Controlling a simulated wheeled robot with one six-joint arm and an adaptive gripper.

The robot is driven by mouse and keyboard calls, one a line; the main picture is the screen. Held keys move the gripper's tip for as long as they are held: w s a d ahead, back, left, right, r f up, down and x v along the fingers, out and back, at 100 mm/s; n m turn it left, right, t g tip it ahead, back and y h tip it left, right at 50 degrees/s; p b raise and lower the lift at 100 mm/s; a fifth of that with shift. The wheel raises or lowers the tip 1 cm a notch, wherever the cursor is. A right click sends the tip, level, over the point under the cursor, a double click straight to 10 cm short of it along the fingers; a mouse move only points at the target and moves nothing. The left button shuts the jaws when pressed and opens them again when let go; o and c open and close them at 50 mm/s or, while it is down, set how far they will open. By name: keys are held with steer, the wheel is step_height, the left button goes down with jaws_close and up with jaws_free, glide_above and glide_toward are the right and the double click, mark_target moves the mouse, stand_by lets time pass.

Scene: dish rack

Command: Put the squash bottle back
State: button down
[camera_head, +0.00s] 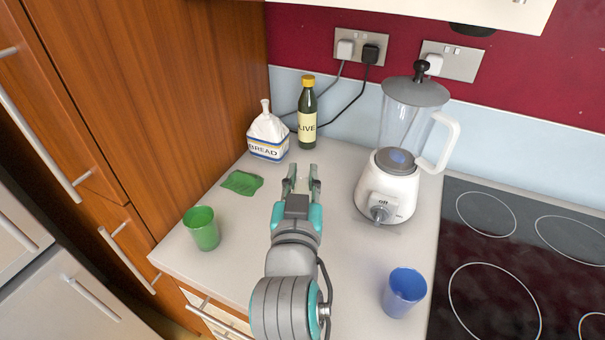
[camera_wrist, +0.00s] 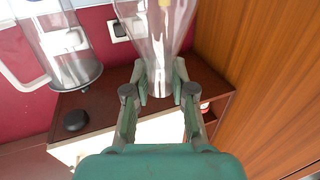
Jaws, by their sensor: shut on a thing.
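My gripper (camera_head: 302,170) reaches forward over the middle of the worktop, its two fingers apart around something hard to make out in the head view. In the wrist view, which looks upside down, a clear, see-through bottle-like thing (camera_wrist: 163,50) stands between the fingers of my gripper (camera_wrist: 160,82). I take it for the squash bottle; it narrows towards the fingers, and I see no clear label. I cannot tell whether its base touches the worktop. A dark bottle marked "LIVE" with a yellow cap (camera_head: 307,118) stands upright beyond my gripper, against the back wall.
A bread bag (camera_head: 267,139) and a green cloth (camera_head: 242,183) lie at the back left. A green cup (camera_head: 202,230) stands front left, a blue cup (camera_head: 404,291) front right. A blender (camera_head: 390,180) stands right of my gripper, beside the black hob (camera_head: 500,240).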

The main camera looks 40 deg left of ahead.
steer(key=shift+s+f, duration=0.1)
steer(key=shift+f, duration=2.5)
steer(key=shift+f, duration=0.9)
steer(key=c, duration=0.9)
jaws_free()
steer(key=v, duration=1.2)
steer(key=shift+f, duration=0.1)
